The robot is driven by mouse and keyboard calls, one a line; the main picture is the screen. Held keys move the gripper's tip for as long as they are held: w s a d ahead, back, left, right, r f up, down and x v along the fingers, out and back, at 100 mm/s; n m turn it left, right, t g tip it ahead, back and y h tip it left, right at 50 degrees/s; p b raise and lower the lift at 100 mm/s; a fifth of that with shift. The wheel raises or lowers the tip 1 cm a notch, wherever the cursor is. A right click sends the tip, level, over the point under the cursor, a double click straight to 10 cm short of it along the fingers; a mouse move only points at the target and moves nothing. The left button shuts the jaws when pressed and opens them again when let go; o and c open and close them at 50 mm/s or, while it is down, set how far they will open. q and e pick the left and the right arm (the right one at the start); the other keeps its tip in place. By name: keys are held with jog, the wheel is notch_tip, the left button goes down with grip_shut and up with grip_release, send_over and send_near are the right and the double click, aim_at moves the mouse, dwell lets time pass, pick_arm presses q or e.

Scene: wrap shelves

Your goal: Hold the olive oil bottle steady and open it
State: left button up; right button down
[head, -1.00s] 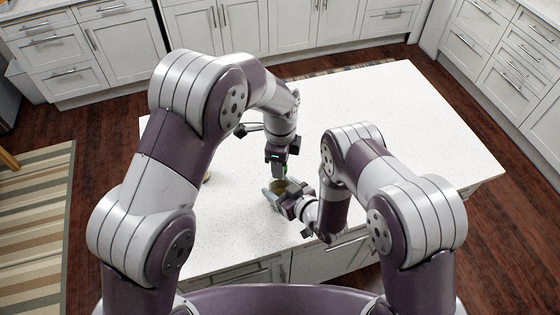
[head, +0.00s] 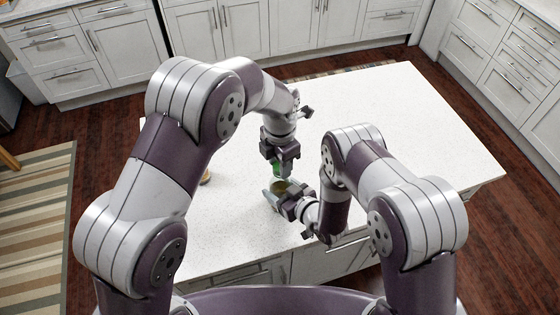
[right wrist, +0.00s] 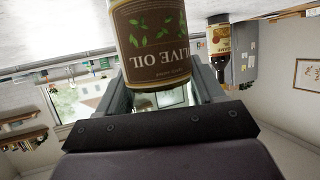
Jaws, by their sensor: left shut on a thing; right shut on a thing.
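The olive oil bottle (head: 281,187) stands upright near the front edge of the white island top, mostly hidden by my grippers. In the right wrist view its dark label reading "OLIVE OIL" (right wrist: 152,48) shows upside down. My right gripper (head: 279,194) reaches in from the right, low down, and is shut on the bottle's body; its fingers (right wrist: 163,92) flank the bottle in the right wrist view. My left gripper (head: 278,172) points down from above and is shut on the top of the bottle. The cap is hidden between its fingers.
A second, small amber container (head: 206,177) stands on the island top (head: 400,130) to the left, partly behind my left arm. A bottle with a pale label (right wrist: 219,42) shows in the right wrist view. The island's right half is clear.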

pick_arm(q)
jog(key=shift+n, duration=0.7)
jog(key=shift+r, duration=0.25)
jog(key=shift+r, duration=0.9)
jog(key=shift+r, duration=2)
pick_arm(e)
jog(key=shift+c, duration=0.3)
grip_release()
jog(key=shift+s, duration=0.1)
